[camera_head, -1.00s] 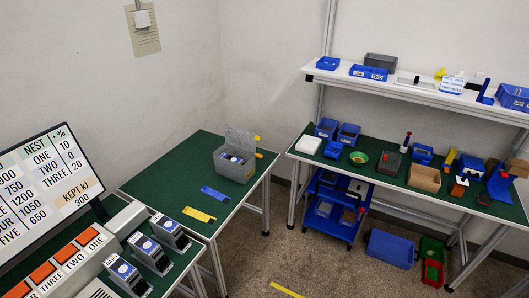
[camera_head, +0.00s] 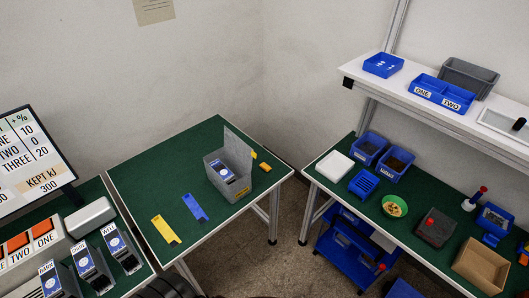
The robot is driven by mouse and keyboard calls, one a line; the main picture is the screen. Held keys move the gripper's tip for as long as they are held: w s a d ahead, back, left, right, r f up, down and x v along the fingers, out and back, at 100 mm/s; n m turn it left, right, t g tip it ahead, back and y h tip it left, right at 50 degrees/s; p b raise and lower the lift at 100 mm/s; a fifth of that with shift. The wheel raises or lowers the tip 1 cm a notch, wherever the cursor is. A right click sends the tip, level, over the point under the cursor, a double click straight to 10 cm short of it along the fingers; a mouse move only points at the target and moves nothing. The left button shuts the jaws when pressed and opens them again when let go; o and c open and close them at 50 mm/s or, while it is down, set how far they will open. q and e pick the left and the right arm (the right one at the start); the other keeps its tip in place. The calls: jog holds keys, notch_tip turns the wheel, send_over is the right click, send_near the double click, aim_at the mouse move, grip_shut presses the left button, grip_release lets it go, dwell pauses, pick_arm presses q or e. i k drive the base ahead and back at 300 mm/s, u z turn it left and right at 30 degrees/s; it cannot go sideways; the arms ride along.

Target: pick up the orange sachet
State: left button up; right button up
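A small orange item (camera_head: 265,168) lies on the green table just right of the grey open box (camera_head: 238,190); it is too small to tell whether it is the orange sachet. Another orange patch (camera_head: 523,259) shows at the right edge, cut off by the frame. The grey box has its lid raised and holds a blue-and-white labelled item (camera_head: 221,171). Neither of my grippers can be made out; a dark rounded part at the bottom edge seems to be mine.
A blue strip (camera_head: 195,207) and a yellow strip (camera_head: 164,230) lie on the left green table (camera_head: 150,180). A floor gap separates it from the right bench, with blue bins (camera_head: 396,164), a green bowl (camera_head: 394,206) and a cardboard box (camera_head: 481,267). A white shelf (camera_head: 420,110) overhangs the bench.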

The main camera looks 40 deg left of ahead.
aim_at(264, 166)
jog(key=u, duration=0.6)
jog(key=i, duration=1.25)
jog(key=u, duration=1)
